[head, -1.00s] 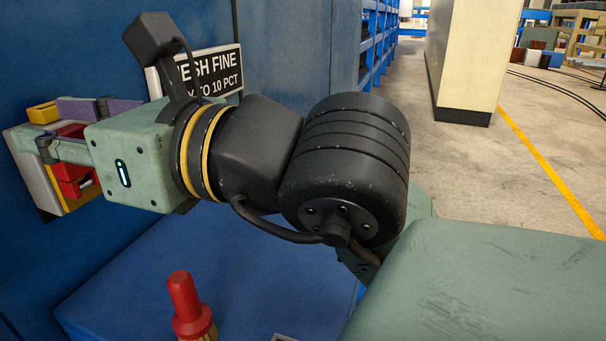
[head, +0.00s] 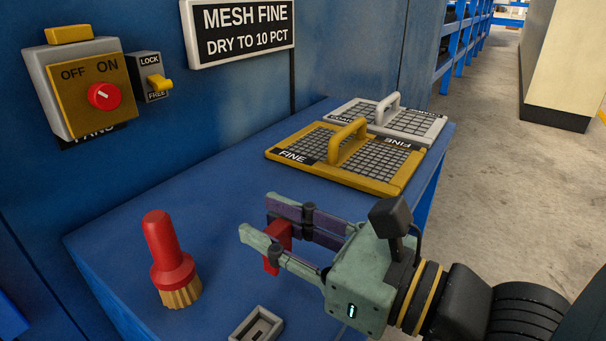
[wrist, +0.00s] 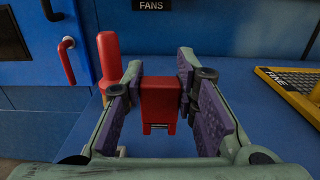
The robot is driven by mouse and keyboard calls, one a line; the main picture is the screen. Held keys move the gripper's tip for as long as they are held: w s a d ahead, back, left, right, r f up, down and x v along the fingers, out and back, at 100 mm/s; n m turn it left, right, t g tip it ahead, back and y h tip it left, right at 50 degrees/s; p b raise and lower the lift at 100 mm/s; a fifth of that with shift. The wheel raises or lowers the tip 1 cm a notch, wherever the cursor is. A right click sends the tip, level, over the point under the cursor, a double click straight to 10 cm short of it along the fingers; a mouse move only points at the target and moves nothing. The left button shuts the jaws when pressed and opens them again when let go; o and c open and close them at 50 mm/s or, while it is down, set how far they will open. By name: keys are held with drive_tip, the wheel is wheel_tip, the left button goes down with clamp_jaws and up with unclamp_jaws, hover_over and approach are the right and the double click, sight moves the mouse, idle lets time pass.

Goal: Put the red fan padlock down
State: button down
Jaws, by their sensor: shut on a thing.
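The red fan padlock (head: 277,255) is pinched between the two fingers of my gripper (head: 259,220), above the blue bench top (head: 225,220). In the wrist view the padlock (wrist: 160,98) sits upright between the purple finger pads, with a small metal part at its lower edge. I cannot tell how far it is above the bench. The fan switch box (head: 80,85) with a red knob (head: 104,95) is on the blue wall at the upper left, with a yellow lock lever (head: 158,82) beside it, apart from my gripper.
A red-handled brush (head: 170,250) stands on the bench left of my gripper. A small grey tray (head: 257,325) lies at the front edge of the view. A yellow FINE screen (head: 385,185) and a grey screen (head: 432,130) lie behind. Bare bench lies between brush and screens.

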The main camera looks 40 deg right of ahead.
drive_tip(key=w+d, duration=0.2)
drive_tip(key=w, duration=0.1)
drive_tip(key=w+d, duration=0.3)
drive_tip(key=w, duration=0.1)
drive_tip(key=w+d+f+p, duration=0.1)
drive_tip(key=w+d, duration=0.2)
drive_tip(key=shift+w, duration=0.15)
drive_tip(key=shift+w+d+f, duration=0.1)
drive_tip(key=shift+f, duration=1.7)
drive_tip(key=shift+f, duration=0.2)
drive_tip(key=c, duration=1.3)
unclamp_jaws()
drive_tip(key=shift+r, duration=0.1)
